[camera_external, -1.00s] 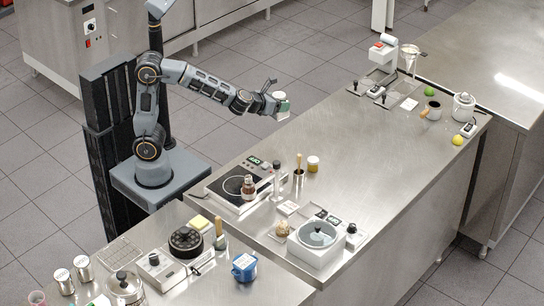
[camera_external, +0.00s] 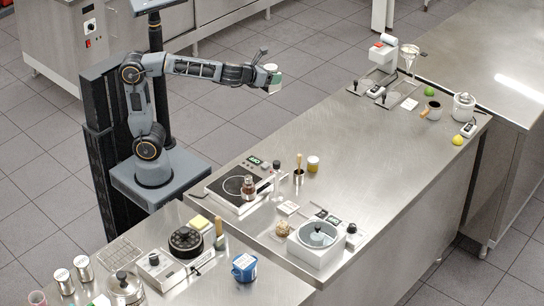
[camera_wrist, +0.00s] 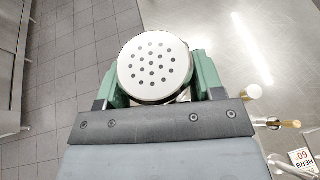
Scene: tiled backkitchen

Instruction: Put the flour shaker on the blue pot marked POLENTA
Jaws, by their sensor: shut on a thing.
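My gripper (camera_external: 272,83) is shut on the flour shaker (camera_wrist: 155,67), whose white perforated lid faces the wrist camera between the green fingers. In the external view the held shaker (camera_external: 271,69) is a small pale shape, raised above the counter's far left edge. The blue pot (camera_external: 244,267) stands on the near counter at the bottom, with a white label whose lettering is too small to read. The gripper is well above and behind that pot, apart from it.
Left of the pot are a black round rack (camera_external: 186,241) and a steel pot (camera_external: 125,286). The middle of the long counter is clear.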

